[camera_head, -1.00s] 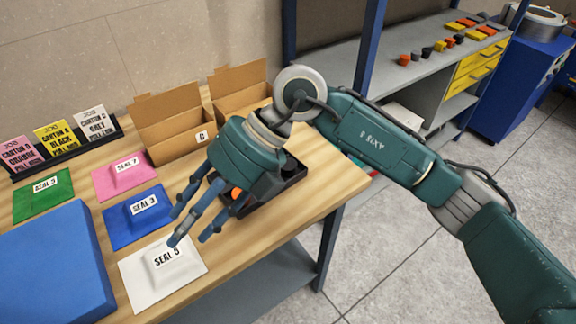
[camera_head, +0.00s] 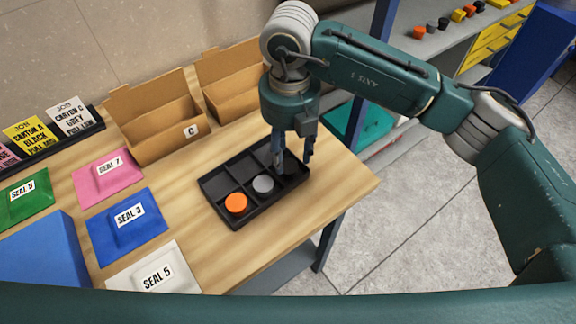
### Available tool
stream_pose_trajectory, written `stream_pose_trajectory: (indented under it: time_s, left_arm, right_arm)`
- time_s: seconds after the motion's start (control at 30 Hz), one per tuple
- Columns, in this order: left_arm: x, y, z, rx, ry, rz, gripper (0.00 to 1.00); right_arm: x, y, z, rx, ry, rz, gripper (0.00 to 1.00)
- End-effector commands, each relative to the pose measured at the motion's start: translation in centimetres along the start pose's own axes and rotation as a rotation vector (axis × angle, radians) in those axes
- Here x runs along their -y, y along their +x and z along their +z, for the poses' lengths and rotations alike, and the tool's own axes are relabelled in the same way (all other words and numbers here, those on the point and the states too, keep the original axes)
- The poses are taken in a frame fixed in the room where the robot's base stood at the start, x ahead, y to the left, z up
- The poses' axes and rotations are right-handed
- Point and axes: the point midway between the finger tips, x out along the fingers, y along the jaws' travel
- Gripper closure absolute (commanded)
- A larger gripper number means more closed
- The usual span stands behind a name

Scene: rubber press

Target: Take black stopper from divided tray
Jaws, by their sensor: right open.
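The black divided tray (camera_head: 217,183) lies on the wooden table near its right end. An orange stopper (camera_head: 236,204) sits in its front-left compartment, and a grey stopper (camera_head: 263,184) sits in the compartment beside it. A dark round shape, which looks like the black stopper (camera_head: 288,168), is in the right front compartment, partly hidden by the fingers and hard to tell from the tray. My right gripper (camera_head: 292,158) points down over that compartment. Its fingers are open, one to each side of the dark shape; contact cannot be told. My left gripper is out of view.
Open cardboard cartons (camera_head: 155,124) stand behind the tray. Pink (camera_head: 107,178), blue (camera_head: 127,226) and white (camera_head: 152,272) seal packets lie to the left. A blue block (camera_head: 40,255) is at the lower left. The table's right edge is close to the tray.

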Motion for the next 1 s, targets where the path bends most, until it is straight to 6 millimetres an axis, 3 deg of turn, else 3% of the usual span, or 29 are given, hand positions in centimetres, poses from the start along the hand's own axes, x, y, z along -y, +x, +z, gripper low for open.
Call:
stream_pose_trajectory:
  time_s: [0.07, 0.3, 0.4, 0.67, 0.83, 1.0]
  left_arm:
    - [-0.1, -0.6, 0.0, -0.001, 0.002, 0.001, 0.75]
    - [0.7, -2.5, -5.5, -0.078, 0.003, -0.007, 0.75]
    - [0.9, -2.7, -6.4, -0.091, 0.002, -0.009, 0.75]
    - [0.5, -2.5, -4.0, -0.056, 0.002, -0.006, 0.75]
    - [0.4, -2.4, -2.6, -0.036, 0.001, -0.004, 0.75]
    - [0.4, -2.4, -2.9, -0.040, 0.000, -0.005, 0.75]
  right_arm:
    - [0.0, 0.5, 0.0, -0.004, 0.001, -0.001, 0.56]
    - [-0.3, 4.1, 0.4, -0.005, 0.002, -0.001, 0.56]
    - [-0.3, 4.9, 0.4, -0.003, 0.001, 0.000, 0.56]
    - [-0.3, 5.4, 0.4, -0.003, 0.000, -0.002, 0.57]
    - [-0.2, 5.5, 0.3, -0.004, 0.001, -0.004, 0.89]
    - [-0.1, 5.6, 0.3, -0.005, 0.002, -0.006, 0.89]
